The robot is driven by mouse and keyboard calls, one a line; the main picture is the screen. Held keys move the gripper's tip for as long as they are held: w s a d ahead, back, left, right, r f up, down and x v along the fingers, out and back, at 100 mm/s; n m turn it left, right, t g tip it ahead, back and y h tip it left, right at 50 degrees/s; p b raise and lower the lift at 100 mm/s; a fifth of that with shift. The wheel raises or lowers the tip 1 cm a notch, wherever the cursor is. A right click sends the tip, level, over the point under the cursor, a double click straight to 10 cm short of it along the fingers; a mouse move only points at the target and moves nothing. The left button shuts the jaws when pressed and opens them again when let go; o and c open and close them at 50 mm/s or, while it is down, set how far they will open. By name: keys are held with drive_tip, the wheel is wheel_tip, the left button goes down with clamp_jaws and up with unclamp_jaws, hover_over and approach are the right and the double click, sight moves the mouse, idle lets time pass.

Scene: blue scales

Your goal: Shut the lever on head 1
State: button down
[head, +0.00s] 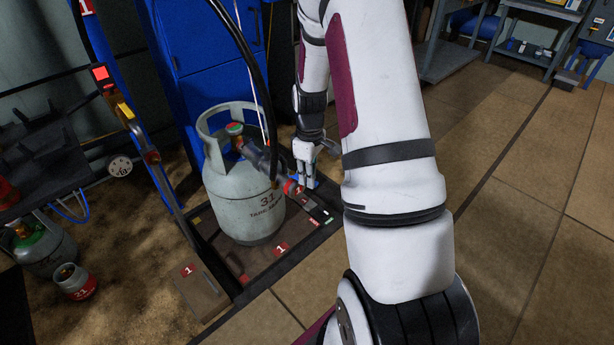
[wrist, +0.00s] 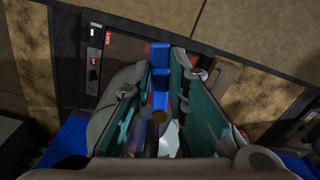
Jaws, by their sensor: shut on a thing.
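A grey gas cylinder (head: 243,205) marked 31 stands upright on the scale platform (head: 268,268). The grey filling head (head: 262,160) with a red ring sits at the cylinder's valve, and a black hose runs down to it. My gripper (head: 304,178) is low at the cylinder's right side, beside the outer end of the filling head. In the wrist view my gripper (wrist: 160,100) has its teal-padded fingers on either side of a blue part (wrist: 160,70) and a small brass round piece (wrist: 159,116). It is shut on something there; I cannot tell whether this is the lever. My arm hides part of this area.
Red number 1 labels mark the platform and a brown box (head: 202,292) in front. A panel (wrist: 93,62) with a red LOCK label lies near my gripper. A blue cabinet (head: 208,60) stands behind. A green-topped cylinder (head: 45,247) is at left. Floor at right is clear.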

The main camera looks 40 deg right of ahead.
drive_tip(key=w+d+n+p, duration=0.4)
drive_tip(key=n+p, duration=0.5)
drive_tip(key=n, duration=0.5)
drive_tip(key=shift+w+n, duration=0.3)
drive_tip(key=shift+w, duration=0.5)
drive_tip(key=shift+a, duration=0.1)
drive_tip(key=c, duration=1.6)
unclamp_jaws()
drive_tip(key=shift+o, duration=0.2)
drive_tip(key=shift+r, duration=0.1)
wheel_tip(320, 180, up, 12)
